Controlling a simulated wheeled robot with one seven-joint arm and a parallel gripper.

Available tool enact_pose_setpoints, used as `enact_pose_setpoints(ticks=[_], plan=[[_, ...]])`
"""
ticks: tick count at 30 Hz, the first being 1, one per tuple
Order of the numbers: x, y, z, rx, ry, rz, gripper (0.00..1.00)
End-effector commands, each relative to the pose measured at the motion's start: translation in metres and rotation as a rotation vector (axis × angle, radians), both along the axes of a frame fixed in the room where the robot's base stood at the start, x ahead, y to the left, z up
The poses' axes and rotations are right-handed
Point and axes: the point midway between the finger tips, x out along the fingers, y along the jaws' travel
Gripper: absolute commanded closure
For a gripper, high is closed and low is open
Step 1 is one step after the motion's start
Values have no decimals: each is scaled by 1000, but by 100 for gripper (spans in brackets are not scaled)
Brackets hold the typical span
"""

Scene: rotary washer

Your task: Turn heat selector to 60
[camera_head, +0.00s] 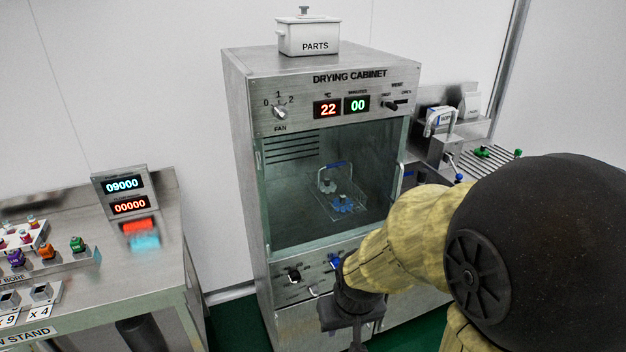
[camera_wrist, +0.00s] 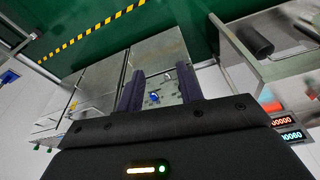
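The drying cabinet (camera_head: 240,110) stands in the middle of the head view. Its lower panel carries a dark knob (camera_head: 294,275) on the left and a blue knob (camera_head: 335,261) to its right. The labels there are too small to read, so I cannot tell which is the heat selector. The upper display (camera_head: 327,109) reads 22 under °C. My gripper (camera_head: 352,325) is in front of the lower panel, at its right side. In the wrist view my gripper (camera_wrist: 158,80) has its fingers apart and empty. A blue knob (camera_wrist: 154,97) shows between them, beyond the fingertips, apart from them.
A steel bench with counters (camera_head: 125,195) stands at the left. A sink unit with a tap (camera_head: 440,140) stands at the right. A basket with a blue handle (camera_head: 342,203) is behind the cabinet's glass. A box marked PARTS (camera_head: 308,37) sits on top.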

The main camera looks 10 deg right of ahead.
Motion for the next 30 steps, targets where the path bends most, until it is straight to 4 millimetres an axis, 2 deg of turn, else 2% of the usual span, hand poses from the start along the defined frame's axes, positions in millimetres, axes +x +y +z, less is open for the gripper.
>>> enact_pose_setpoints(ticks=[1,3,8,21,30], plan=[[0,0,0,0,0,0,53],[2,0,-3,0,-6,0,42],[20,0,-26,-1,-63,1,42],[118,7,-133,24,-444,17,42],[162,16,-194,72,-717,18,42]])
